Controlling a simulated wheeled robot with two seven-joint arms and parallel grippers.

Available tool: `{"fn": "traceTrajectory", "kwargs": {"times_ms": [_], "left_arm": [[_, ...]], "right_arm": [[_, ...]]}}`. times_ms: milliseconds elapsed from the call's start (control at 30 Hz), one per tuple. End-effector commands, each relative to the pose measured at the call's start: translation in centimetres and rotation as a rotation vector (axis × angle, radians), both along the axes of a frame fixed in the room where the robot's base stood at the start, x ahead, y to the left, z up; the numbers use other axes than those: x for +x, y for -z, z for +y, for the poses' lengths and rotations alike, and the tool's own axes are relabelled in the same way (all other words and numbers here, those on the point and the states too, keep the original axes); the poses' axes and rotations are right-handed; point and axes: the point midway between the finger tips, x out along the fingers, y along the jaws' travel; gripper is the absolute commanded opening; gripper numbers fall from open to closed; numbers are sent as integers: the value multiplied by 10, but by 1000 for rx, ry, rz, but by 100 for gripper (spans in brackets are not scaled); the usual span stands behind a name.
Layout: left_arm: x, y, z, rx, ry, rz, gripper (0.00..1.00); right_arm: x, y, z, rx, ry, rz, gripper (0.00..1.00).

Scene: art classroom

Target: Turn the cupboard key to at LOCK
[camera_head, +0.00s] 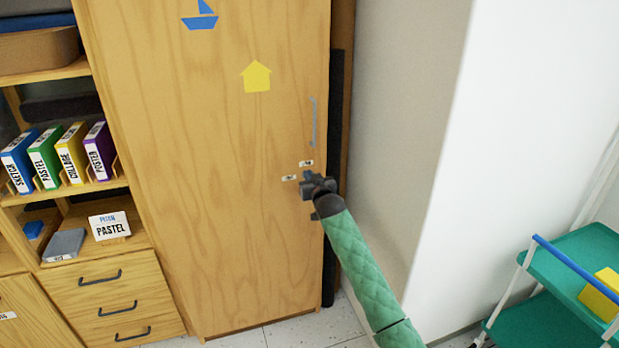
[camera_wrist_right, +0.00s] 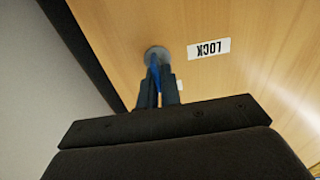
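The tall wooden cupboard door (camera_head: 200,180) is closed in the head view. My right gripper (camera_head: 312,182) is at the door's right side, below the grey handle (camera_head: 313,122), and covers the lock there. In the right wrist view a blue key (camera_wrist_right: 155,73) stands in a round grey lock plate (camera_wrist_right: 157,54). The right gripper's fingertips (camera_wrist_right: 159,80) lie close on both sides of the key and appear shut on it. The LOCK label (camera_wrist_right: 209,48) is upside down beside the plate. A second label (camera_wrist_right: 179,85) is mostly hidden by a finger. My left gripper is not in view.
Open shelves with several binders (camera_head: 72,153) and a drawer unit (camera_head: 110,295) stand left of the cupboard. A white wall (camera_head: 500,130) is on the right. A green trolley (camera_head: 560,265) with a yellow block stands at the lower right.

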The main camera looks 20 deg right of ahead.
Motion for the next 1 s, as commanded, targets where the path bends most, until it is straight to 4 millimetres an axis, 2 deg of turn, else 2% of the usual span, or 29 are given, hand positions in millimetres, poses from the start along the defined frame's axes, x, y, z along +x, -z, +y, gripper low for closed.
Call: {"fn": "traceTrajectory", "kwargs": {"times_ms": [267, 467, 600, 1000], "left_arm": [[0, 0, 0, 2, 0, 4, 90], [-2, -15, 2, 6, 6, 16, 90], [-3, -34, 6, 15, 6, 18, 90], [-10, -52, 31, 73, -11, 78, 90]], "right_arm": [[0, 1, 0, -14, 0, 2, 0], [0, 1, 1, -85, -1, 0, 0], [0, 0, 2, -178, 0, -2, 0], [0, 2, 6, -549, 0, -15, 0]]}}
